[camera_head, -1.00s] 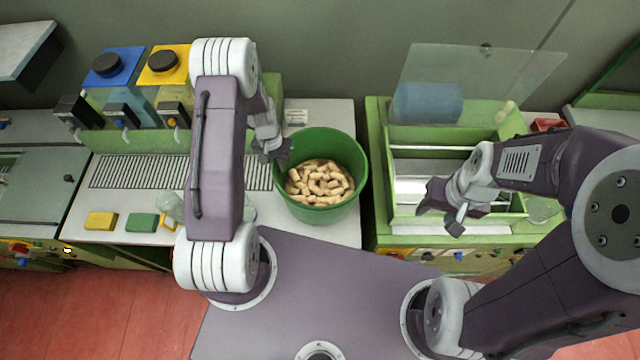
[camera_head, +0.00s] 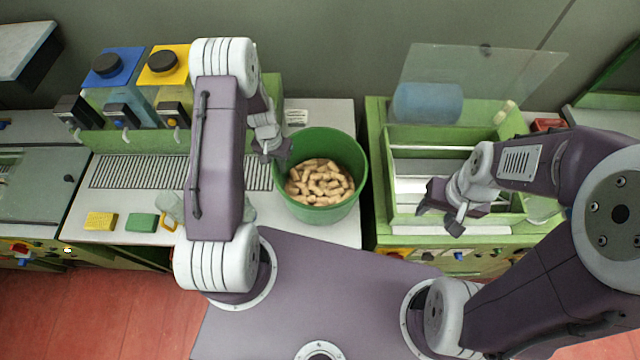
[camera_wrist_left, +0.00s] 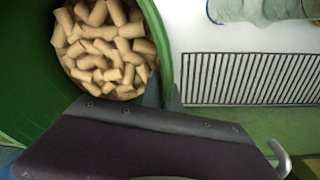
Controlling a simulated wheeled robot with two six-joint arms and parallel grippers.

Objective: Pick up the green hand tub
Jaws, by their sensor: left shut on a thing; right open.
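The green hand tub (camera_head: 325,212) stands upright on the white worktop, with many cork stoppers (camera_head: 318,181) inside it. My left gripper (camera_head: 279,152) is at the tub's left rim, shut on its wall. In the left wrist view the tub (camera_wrist_left: 158,32) fills the upper left, with the corks (camera_wrist_left: 105,48) inside, and my left gripper's fingers (camera_wrist_left: 163,92) sit at its wall. My right gripper (camera_head: 436,212) is open and empty above the front edge of the green-framed machine.
A slotted drain grille (camera_head: 130,172) lies left of the tub. A yellow sponge (camera_head: 101,221) and a green sponge (camera_head: 142,223) lie near the front edge. Blue-topped (camera_head: 113,68) and yellow-topped (camera_head: 167,66) dispensers stand behind. The green-framed machine (camera_head: 377,170) is to the right.

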